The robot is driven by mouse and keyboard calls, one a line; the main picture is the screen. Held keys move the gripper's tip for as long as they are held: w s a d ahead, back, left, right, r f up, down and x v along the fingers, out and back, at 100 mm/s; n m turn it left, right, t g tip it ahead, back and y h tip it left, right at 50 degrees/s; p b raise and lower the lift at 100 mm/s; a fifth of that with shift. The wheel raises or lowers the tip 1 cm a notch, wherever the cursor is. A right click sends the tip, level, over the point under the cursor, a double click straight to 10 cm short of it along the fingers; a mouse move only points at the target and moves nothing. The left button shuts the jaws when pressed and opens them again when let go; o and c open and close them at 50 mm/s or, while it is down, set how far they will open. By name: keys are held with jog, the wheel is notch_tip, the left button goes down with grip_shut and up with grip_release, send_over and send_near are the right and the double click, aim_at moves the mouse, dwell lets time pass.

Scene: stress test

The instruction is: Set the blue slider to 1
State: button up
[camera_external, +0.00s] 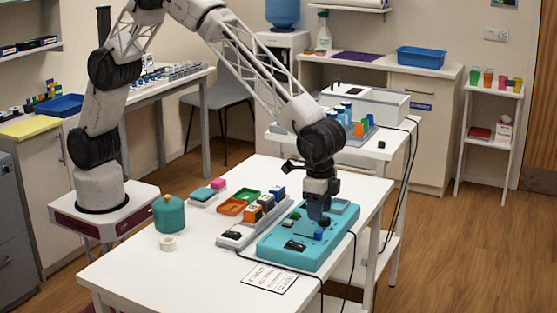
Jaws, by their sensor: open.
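A teal device box (275,255) lies on the white table. A small blue piece (319,235), which looks like the blue slider's knob, stands on its top face. The number marks are too small to read, so I cannot tell its setting. My gripper (322,216) points down over the box, just behind the blue piece in the picture. It is open, but the fingertips are small and dark, and I cannot tell whether they touch the box. My gripper hides part of the panel. A small dark display (295,245) and a green piece (297,216) show to the left.
A grey unit (235,237) with orange and dark blocks (252,213) stands close left of the box. A teal pot (169,214), a tape roll (168,243) and a printed card (269,279) lie on the table. Black cables hang at the right edge. The front left tabletop is clear.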

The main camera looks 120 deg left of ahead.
aim_at(318, 232)
jog(key=shift+f, duration=3.3)
jog(key=shift+c, duration=0.3)
grip_shut()
